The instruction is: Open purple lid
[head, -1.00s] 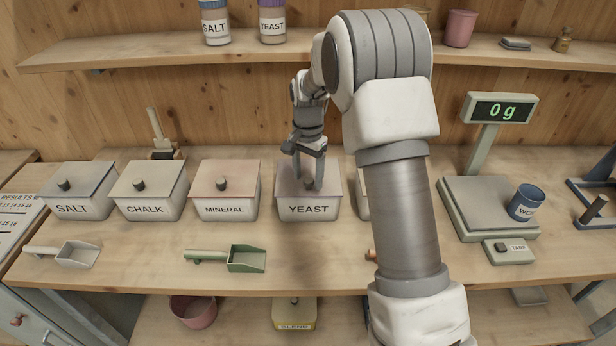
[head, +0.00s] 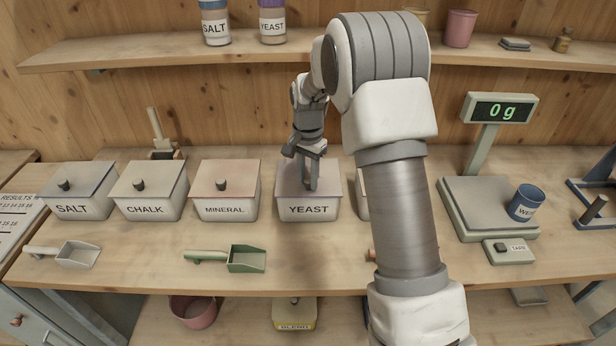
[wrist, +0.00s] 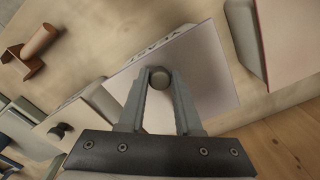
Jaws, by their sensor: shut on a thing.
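The purple-tinted lid (head: 327,178) lies flat on the white YEAST bin (head: 308,210) in the middle of the bench. It looks closed. In the wrist view the lid (wrist: 205,75) shows a round dark knob (wrist: 160,78) at its middle. My gripper (head: 311,187) points down over this lid, its fingers at the knob. In the wrist view my gripper (wrist: 160,80) has its two fingertips on either side of the knob, shut on it.
Bins labelled MINERAL (head: 224,205), CHALK (head: 145,205) and SALT (head: 72,205) stand to the left. Another bin, mostly hidden by my arm, is close on the right. A green scoop (head: 246,259) lies in front, and a scale (head: 490,205) stands at the right.

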